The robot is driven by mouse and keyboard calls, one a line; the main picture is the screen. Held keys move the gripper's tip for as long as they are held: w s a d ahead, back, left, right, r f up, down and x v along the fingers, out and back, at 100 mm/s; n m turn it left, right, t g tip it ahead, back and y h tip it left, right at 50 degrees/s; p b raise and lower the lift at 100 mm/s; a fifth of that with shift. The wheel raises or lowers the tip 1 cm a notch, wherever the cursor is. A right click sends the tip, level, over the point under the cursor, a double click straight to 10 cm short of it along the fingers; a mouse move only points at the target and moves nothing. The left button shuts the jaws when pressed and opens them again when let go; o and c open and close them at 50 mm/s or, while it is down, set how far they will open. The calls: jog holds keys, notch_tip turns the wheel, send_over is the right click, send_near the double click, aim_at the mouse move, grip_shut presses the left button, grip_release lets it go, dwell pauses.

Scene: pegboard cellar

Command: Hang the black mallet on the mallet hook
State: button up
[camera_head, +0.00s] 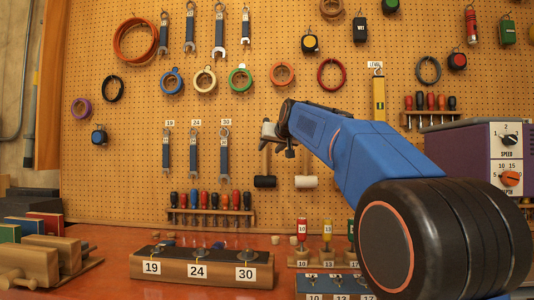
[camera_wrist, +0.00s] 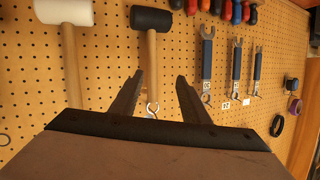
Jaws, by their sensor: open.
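The black mallet (camera_head: 265,181) is at the pegboard, head down, with its wooden handle upright. The wrist view is turned over and shows the same black mallet (camera_wrist: 151,19) head up, its handle running down between the fingers. A small metal hook or eye (camera_wrist: 152,108) shows at the handle's end; I cannot tell exactly how they join. My gripper (camera_wrist: 160,76) is open, one finger on each side of the handle, with visible gaps. In the head view my gripper (camera_head: 272,132) covers the top of the handle. The mallet hook's label is not visible.
A white mallet (camera_head: 306,182) hangs close beside the black one. Wrenches (camera_head: 225,155) hang to the left. A screwdriver rack (camera_head: 210,212) is below left. A numbered wooden block (camera_head: 200,269) stands on the red bench (camera_head: 110,255). A purple machine (camera_head: 460,145) stands at right.

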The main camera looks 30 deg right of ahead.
jog(key=v, duration=1)
jog(key=shift+s, duration=0.4)
